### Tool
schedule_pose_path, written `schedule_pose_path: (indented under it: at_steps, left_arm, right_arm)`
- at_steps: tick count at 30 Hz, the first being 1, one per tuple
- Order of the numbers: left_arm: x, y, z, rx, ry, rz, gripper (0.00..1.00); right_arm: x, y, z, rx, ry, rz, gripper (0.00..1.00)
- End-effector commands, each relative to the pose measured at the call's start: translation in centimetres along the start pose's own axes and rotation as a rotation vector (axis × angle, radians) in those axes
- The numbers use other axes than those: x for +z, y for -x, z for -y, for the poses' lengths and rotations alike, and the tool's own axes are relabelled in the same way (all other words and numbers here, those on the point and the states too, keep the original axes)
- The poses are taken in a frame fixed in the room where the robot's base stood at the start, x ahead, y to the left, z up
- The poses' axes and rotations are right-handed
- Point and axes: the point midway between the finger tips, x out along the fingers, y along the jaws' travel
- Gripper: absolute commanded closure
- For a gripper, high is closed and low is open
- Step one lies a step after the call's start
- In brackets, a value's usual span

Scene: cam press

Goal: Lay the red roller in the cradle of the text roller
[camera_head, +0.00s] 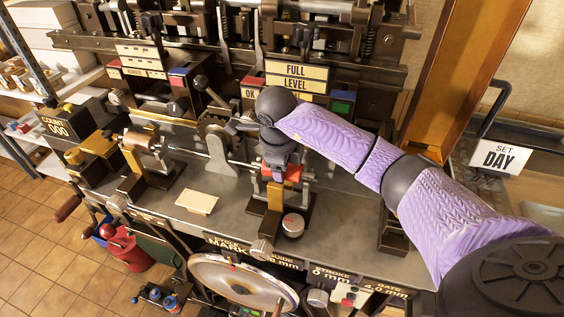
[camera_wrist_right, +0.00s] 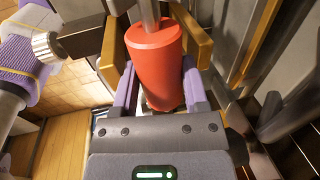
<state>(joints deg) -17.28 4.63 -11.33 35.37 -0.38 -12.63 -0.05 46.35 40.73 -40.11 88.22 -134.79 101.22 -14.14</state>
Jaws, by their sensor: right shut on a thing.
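My right gripper (camera_head: 277,163) reaches down over the bench from the right. Its two purple fingers (camera_wrist_right: 160,88) are shut on the red roller (camera_wrist_right: 155,62), one on each side. In the head view the red roller (camera_head: 291,173) is partly hidden by the gripper. A brass-coloured bracket (camera_head: 273,203), which looks like the cradle, stands just below and in front of it. In the right wrist view, brass cheeks (camera_wrist_right: 196,35) flank the roller on both sides. I cannot tell whether the roller touches them. My left gripper is not in view.
A pale card (camera_head: 197,202) lies on the metal bench left of the bracket. The press frame and signs (camera_head: 297,77) stand behind. A metal roller on a stand (camera_head: 141,146) is at left.

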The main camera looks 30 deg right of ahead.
Motion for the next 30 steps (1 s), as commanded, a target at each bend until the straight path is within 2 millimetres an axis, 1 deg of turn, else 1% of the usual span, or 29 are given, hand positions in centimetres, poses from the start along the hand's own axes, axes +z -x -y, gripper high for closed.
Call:
schedule_pose_path:
  at_steps: [1,3,11,12,17,20,22,23,27,30]
  left_arm:
    - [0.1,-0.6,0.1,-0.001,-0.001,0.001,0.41]
    - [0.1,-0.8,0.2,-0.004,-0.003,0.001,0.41]
    - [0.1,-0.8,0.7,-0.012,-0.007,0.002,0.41]
    - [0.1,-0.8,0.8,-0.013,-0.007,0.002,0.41]
    - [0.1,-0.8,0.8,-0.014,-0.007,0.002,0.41]
    - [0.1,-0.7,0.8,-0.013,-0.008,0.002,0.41]
    - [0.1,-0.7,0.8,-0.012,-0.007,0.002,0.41]
    - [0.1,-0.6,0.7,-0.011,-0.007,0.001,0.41]
    - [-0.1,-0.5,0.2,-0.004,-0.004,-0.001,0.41]
    - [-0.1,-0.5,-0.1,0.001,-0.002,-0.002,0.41]
  right_arm:
    - [0.0,-0.7,-0.1,0.000,0.000,0.000,1.00]
    - [0.0,-1.0,-0.2,0.000,0.000,0.001,1.00]
    - [0.0,-0.9,-0.2,-0.001,0.000,0.002,1.00]
    - [0.0,-0.9,-0.2,-0.001,0.000,0.002,0.37]
    - [0.0,-0.9,-0.2,0.000,0.000,0.001,0.03]
    - [0.0,-0.8,-0.2,0.000,0.001,0.001,0.02]
    - [0.1,0.0,-0.1,-0.001,0.001,0.003,0.02]
    - [0.1,0.7,-0.1,-0.003,0.002,0.005,0.02]
    - [0.1,4.4,0.0,-0.005,0.001,0.007,0.02]
    - [0.1,6.7,0.0,-0.004,0.000,0.006,0.02]
